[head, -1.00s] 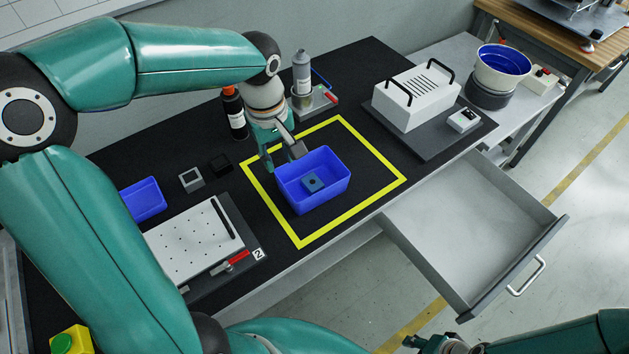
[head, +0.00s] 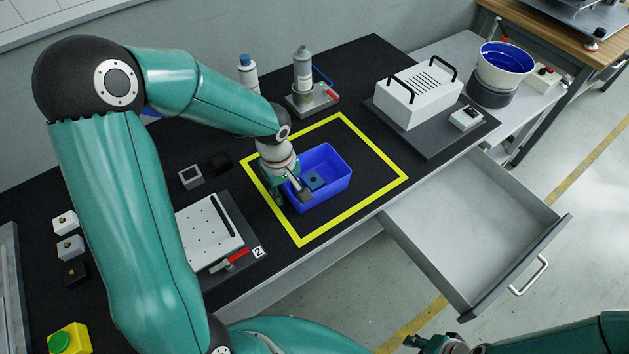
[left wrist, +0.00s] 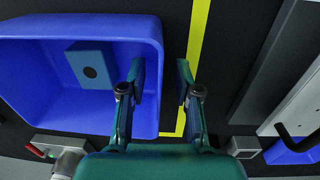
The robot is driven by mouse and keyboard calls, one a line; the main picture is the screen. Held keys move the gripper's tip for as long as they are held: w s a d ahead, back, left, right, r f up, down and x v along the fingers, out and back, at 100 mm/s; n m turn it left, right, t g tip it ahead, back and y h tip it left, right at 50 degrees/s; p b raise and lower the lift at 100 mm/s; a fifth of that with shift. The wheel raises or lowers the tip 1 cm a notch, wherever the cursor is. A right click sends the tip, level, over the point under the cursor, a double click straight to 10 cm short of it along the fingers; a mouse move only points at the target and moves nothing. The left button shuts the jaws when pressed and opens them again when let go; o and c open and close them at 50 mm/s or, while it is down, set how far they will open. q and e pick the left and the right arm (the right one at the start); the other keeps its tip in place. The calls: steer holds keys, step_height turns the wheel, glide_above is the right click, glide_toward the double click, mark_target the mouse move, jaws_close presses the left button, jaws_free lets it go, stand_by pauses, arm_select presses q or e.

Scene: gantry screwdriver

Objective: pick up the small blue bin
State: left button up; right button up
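The blue bin (head: 335,165) stands upright on the black bench inside a yellow outline, with a small blue block (head: 314,180) with a dark hole inside it. My left gripper (head: 290,197) is at the bin's left wall in the head view. In the left wrist view the gripper (left wrist: 160,85) is open, one finger over the inside of the bin (left wrist: 30,60) and the other outside, with the wall between them. I cannot tell whether either finger touches the wall. My right gripper (head: 432,343) shows only partly at the bottom edge; its fingers are unclear.
A perforated white plate (head: 208,232) with a red clamp lies left of the outline. A white handled box (head: 415,95) stands right. Bottles (head: 303,70) stand behind. An open drawer (head: 470,225) juts out at the front right. Another blue item (left wrist: 292,152) shows in the wrist view.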

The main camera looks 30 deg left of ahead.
arm_select(q)
steer(key=shift+f, duration=0.15)
jaws_close()
stand_by(0.4)
